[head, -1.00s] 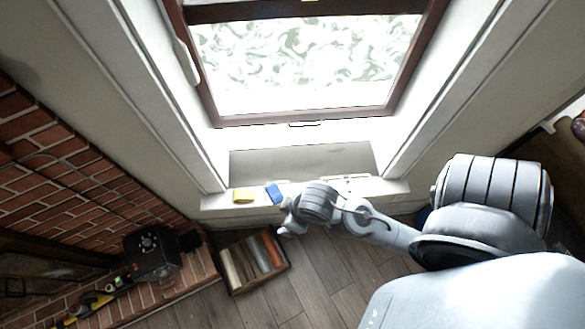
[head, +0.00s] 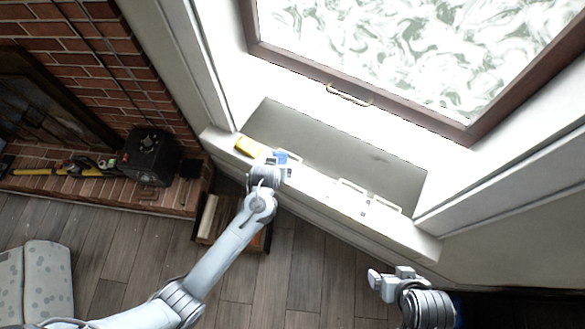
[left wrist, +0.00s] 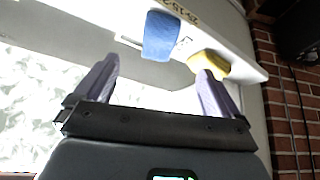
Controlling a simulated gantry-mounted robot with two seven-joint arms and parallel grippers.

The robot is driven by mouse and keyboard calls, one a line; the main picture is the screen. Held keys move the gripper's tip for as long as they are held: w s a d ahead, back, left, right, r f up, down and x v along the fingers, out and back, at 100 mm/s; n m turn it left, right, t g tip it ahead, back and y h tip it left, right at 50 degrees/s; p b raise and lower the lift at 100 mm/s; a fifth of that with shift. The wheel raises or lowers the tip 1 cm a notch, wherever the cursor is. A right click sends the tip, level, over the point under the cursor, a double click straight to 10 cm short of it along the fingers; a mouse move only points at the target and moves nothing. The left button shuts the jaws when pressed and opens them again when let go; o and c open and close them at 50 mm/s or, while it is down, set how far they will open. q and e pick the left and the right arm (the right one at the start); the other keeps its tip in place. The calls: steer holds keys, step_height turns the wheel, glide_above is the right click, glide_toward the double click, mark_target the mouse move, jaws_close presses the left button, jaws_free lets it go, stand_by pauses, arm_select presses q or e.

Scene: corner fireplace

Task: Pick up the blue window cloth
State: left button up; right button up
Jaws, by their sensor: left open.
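The blue window cloth (head: 281,157) lies on the white window sill (head: 408,233) near its left end, partly hidden by my left gripper (head: 276,166). In the left wrist view the blue cloth (left wrist: 160,36) lies on the sill beyond the fingertips. My left gripper (left wrist: 157,70) is open, with nothing visible between its fingers. The cloth appears ahead of the gap between them. My right gripper (head: 388,280) is low at the right, away from the sill, and its jaw state is unclear.
A yellow sponge (head: 247,146) lies on the sill left of the cloth; it also shows in the left wrist view (left wrist: 208,64). The window (head: 350,96) is behind. A crate (head: 207,219) stands on the floor below. A black box (head: 150,157) sits on the brick hearth.

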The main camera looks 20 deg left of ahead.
mark_target(279, 162)
arm_select(q)
steer(key=x, duration=0.2)
steer(key=b+x, duration=0.2)
steer(key=x, duration=0.1)
steer(key=shift+w, duration=0.6)
steer(key=shift+b+x, duration=0.8)
steer(key=shift+x, duration=1.55)
steer(key=shift+w+a+f, duration=0.1)
steer(key=shift+w+f, duration=0.1)
steer(key=shift+f, duration=0.1)
steer(key=shift+c, duration=0.5)
steer(key=c, duration=1.1)
steer(key=shift+r, duration=0.1)
